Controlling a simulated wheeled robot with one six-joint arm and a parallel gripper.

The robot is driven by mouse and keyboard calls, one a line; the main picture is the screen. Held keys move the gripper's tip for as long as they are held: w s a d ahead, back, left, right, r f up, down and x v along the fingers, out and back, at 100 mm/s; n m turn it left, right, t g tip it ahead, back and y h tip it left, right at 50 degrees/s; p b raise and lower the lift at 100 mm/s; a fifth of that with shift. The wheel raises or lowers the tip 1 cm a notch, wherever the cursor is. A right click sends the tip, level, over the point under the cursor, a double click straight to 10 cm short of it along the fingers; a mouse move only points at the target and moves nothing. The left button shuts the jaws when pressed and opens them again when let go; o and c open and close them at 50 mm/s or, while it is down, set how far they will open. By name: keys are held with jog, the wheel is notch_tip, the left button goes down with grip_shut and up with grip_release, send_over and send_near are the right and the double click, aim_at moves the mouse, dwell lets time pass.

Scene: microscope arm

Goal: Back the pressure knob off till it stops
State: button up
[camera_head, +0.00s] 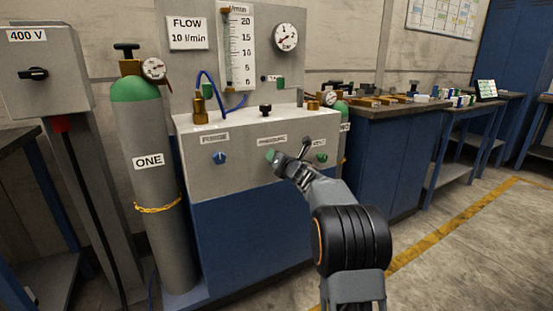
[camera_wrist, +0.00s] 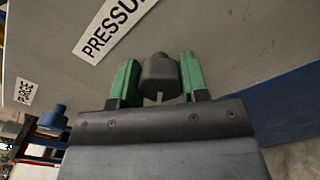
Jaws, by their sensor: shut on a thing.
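The pressure knob (camera_wrist: 158,74) is a dark grey round knob on the sloping grey panel, below the label PRESSURE (camera_wrist: 112,28) in the wrist view. My gripper (camera_wrist: 157,82) has its two green fingers on either side of the knob and is shut on it. In the head view my gripper (camera_head: 273,157) is at the panel front under the PRESSURE label (camera_head: 272,140), and it hides the knob there.
A blue purge knob (camera_head: 219,157) is left of my gripper, and a green knob (camera_head: 321,157) is close on its right. A black knob (camera_head: 265,109) stands on the cabinet top. A round gauge (camera_head: 289,37) and flow tube (camera_head: 237,45) are above. A gas cylinder (camera_head: 148,190) stands left.

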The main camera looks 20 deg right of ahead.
jog(key=shift+n, duration=0.3)
jog(key=o, duration=0.9)
jog(key=shift+o, duration=0.2)
jog(key=s+d+p, duration=0.1)
jog(key=s+p, duration=0.1)
jog(key=s, duration=1.1)
jog(key=shift+s+d, duration=0.3)
jog(key=shift+s, duration=0.05)
